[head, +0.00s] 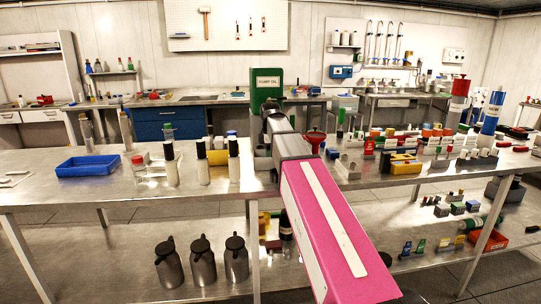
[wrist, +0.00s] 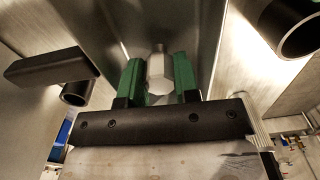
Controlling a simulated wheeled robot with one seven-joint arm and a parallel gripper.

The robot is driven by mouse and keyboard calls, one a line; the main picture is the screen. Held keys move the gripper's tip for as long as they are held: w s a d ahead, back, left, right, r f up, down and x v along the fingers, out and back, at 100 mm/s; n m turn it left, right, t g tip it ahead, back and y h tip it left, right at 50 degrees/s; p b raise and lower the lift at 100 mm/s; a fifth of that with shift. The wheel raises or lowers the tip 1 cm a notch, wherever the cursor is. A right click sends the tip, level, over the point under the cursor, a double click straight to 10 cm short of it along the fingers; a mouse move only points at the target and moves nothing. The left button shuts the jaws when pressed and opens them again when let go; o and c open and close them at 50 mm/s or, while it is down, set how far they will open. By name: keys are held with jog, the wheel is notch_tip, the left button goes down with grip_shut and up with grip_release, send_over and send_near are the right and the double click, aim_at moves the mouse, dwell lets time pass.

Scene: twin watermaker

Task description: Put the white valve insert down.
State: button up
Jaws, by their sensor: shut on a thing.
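My gripper (wrist: 159,76) shows in the wrist view with its two green fingers shut on the white valve insert. The white valve insert (wrist: 157,65) is a pale, faceted piece between the fingers, and its far end is hard to make out. A bare steel surface lies beyond it; I cannot tell whether the insert touches it. In the head view my pink arm reaches forward over the steel workbench (head: 110,190), and it hides the fingers and the insert.
Black tubular parts stand close on the left (wrist: 75,92) and right (wrist: 292,25) in the wrist view. On the bench are a blue tray (head: 88,166), black-topped bottles (head: 203,165), a red funnel (head: 315,139) and a yellow block (head: 404,165).

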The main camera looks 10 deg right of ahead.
jog(key=shift+f, duration=0.15)
jog(key=o, duration=0.9)
notch_tip(320, 180, up, 12)
jog(key=shift+r, duration=0.15)
